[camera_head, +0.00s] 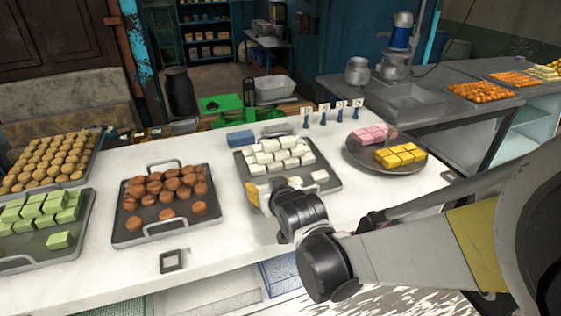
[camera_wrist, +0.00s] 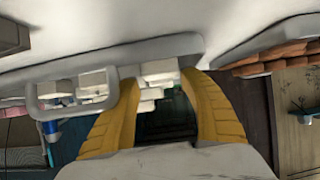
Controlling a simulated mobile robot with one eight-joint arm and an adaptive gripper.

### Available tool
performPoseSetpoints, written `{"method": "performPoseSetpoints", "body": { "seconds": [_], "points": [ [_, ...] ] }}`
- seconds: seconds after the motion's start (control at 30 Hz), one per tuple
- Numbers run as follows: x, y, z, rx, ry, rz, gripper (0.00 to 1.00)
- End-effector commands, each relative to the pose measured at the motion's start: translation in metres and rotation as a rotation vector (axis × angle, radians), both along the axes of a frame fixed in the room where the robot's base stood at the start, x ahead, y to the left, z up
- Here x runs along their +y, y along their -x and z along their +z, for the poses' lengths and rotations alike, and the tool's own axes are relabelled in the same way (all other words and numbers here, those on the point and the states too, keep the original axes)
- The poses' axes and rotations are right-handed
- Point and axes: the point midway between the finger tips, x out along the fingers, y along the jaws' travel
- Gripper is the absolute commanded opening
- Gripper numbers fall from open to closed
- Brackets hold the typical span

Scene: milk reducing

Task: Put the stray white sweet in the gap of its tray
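A dark tray (camera_head: 330,187) holds blocky white sweets (camera_head: 285,147) in close rows. One white sweet (camera_head: 320,176) lies apart from them at the tray's front right. I cannot make out the gap clearly. My gripper (camera_head: 252,193) is at the tray's front left edge, its yellow fingers partly hidden by my wrist. In the wrist view my gripper (camera_wrist: 160,78) has its fingers apart, with white sweets (camera_wrist: 158,72) showing beyond and between them. Nothing appears held. The tray's handle (camera_wrist: 75,122) shows left of the fingers.
A tray of brown sweets (camera_head: 160,187) stands left of my gripper. A round plate (camera_head: 375,162) with pink and yellow sweets stands right. A blue box (camera_head: 240,139) and small blue stands (camera_head: 323,117) are behind.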

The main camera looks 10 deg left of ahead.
Motion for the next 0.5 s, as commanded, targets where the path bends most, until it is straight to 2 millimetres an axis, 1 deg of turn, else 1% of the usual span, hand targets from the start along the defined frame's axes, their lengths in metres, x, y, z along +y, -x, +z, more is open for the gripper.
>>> {"method": "performPoseSetpoints", "body": {
  "seconds": [0.03, 0.27, 0.37, 0.5],
  "points": [
    [-0.004, 0.006, -0.016, 0.042, 0.0, -0.01, 0.59],
    [-0.004, 0.006, -0.016, 0.042, 0.0, -0.01, 0.59],
    [-0.004, 0.006, -0.013, 0.042, 0.001, -0.01, 0.59],
    [-0.004, 0.007, 0.003, 0.042, 0.001, -0.01, 0.59]
  ]
}}
